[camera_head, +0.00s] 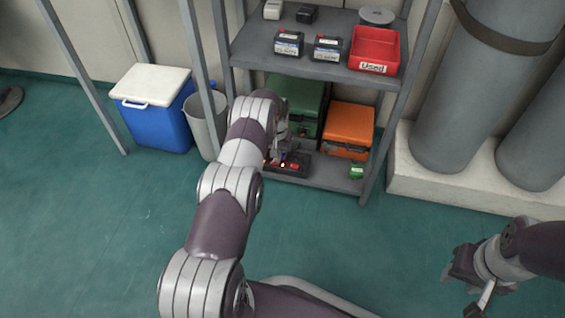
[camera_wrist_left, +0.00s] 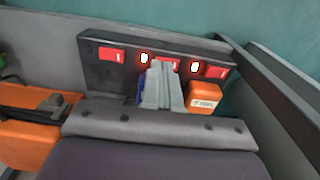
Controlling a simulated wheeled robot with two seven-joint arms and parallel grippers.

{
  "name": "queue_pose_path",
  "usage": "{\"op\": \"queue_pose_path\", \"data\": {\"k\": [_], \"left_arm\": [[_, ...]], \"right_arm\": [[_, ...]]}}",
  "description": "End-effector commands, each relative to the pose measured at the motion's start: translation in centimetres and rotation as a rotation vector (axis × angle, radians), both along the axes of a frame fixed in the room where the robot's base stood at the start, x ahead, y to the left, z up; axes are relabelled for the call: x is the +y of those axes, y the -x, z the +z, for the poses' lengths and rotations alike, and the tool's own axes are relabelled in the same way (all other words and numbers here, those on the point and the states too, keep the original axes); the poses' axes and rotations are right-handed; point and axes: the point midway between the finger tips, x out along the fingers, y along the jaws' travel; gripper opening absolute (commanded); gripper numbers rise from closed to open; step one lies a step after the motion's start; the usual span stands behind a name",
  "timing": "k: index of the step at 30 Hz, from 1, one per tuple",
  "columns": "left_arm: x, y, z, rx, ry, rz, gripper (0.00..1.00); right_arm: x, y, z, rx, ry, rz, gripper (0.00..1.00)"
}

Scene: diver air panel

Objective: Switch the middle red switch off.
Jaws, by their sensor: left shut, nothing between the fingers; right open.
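A dark panel (camera_head: 298,172) with red switches lies on the bottom shelf, partly hidden by my left arm. In the left wrist view, the panel (camera_wrist_left: 92,71) shows three red switches in a row: one at the left (camera_wrist_left: 112,54), the middle red switch (camera_wrist_left: 160,62) and one at the right (camera_wrist_left: 216,72). Two small lamps glow white with red rims between them. My left gripper (camera_wrist_left: 160,72) is shut and empty, its tips at the middle switch and covering part of it. I cannot tell whether they touch. My right gripper (camera_head: 470,283) is open, far off at the lower right.
An orange case (camera_head: 348,128) and a green case (camera_head: 300,95) stand on the bottom shelf. A small orange box (camera_wrist_left: 205,98) shows beside my left fingers. The upper shelf (camera_head: 262,50) holds batteries and a red bin (camera_head: 374,47). Shelf posts stand close by.

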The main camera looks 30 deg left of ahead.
Motion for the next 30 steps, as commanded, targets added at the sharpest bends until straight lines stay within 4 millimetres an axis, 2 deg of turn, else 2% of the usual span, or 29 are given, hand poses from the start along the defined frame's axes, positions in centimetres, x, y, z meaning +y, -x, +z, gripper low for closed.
{"op": "queue_pose_path", "data": {"k": [24, 30], "left_arm": [[0.0, 0.0, -1.3, 0.0, 0.0, 0.0, 0.0], [0.0, 0.0, -0.5, 0.0, 0.0, 0.0, 0.0]], "right_arm": [[0.0, 0.0, -1.1, 0.0, 0.0, 0.0, 0.43], [0.0, 0.0, -0.4, 0.0, 0.0, 0.0, 0.43]]}}
